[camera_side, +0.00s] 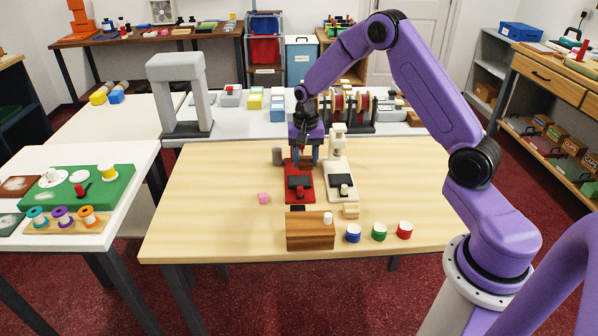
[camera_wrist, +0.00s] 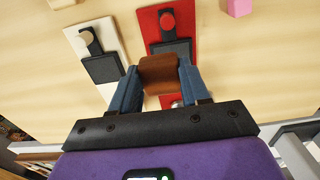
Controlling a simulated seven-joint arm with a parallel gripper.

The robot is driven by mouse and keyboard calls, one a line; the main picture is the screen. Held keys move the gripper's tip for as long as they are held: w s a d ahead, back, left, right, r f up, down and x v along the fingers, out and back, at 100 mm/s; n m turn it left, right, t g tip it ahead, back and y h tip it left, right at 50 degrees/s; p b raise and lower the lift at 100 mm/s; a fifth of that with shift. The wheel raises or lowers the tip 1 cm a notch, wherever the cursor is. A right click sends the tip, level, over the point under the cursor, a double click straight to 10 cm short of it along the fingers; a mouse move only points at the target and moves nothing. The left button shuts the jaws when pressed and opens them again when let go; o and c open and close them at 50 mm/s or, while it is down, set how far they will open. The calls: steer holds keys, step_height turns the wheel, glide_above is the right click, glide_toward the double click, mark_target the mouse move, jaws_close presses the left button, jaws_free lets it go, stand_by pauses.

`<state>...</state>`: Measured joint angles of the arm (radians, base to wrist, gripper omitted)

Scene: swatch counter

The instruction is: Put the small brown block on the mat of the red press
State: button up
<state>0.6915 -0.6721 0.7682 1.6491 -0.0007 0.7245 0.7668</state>
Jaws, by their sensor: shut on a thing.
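My gripper (camera_side: 306,162) is shut on the small brown block (camera_wrist: 159,70), which spans its blue fingers in the wrist view. The red press (camera_side: 292,194) stands on the wooden table, with a dark mat (camera_side: 299,182) and a red-topped knob (camera_wrist: 167,20) at its front end. The gripper and block are over the back part of the press, behind the mat in the side view. In the wrist view the block overlaps the edge of the mat (camera_wrist: 172,47). The block's height above the press is hard to tell, and the fingers partly hide it in the side view.
A white press (camera_side: 339,165) with its own dark mat stands close at right. A grey cylinder (camera_side: 278,156) is at left. A pink block (camera_side: 263,198), a wooden box (camera_side: 310,234), a cream block (camera_side: 351,210) and colored pots (camera_side: 379,233) lie in front. The table's left is clear.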

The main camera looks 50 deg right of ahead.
mark_target(299, 181)
steer(key=w+f, duration=0.1)
steer(key=f, duration=0.1)
steer(key=w+f, duration=0.1)
steer(key=shift+w+d+f, duration=0.15)
steer(key=shift+w+d, duration=0.1)
steer(key=shift+w, duration=0.1)
steer(key=shift+w+f, duration=0.1)
steer(key=shift+f, duration=1.5)
steer(key=shift+f, duration=0.1)
steer(key=o, duration=1)
steer(key=shift+o, duration=0.2)
